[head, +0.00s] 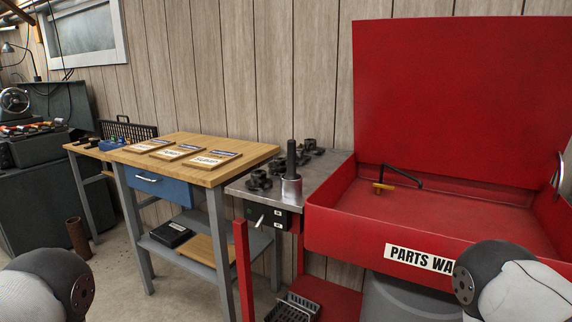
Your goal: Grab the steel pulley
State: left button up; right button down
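A small steel-topped side table (322,168) stands in the middle of the view, left of a red parts washer. Several dark round metal parts lie on it: a cluster at its front left (259,181) and another at its back (311,146). A steel pulley may be among them, but they are too small to tell apart. A silver cylinder (291,188) with an upright black rod stands at the table's front edge. Only rounded parts of my arms show at the lower left and lower right corners. Neither gripper is in view.
The red parts washer (440,215) has its lid raised and a black spout inside. A wooden workbench (255,155) holds several labelled boards (212,160). A red post (242,270) rises before the steel table. A rusty cylinder (78,238) stands on the floor.

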aim_at(277, 167)
jog(key=i+j+z, duration=0.5)
jog(key=j+z, duration=0.15)
jog(key=j, duration=0.3)
jog(key=i+j+z, duration=0.15)
jog(key=j+z, duration=0.2)
jog(key=j, duration=0.25)
jog(key=i+j+z, duration=0.1)
jog(key=j+z, duration=0.25)
jog(key=j, duration=0.2)
jog(key=j+z, duration=0.35)
jog(key=j, duration=0.25)
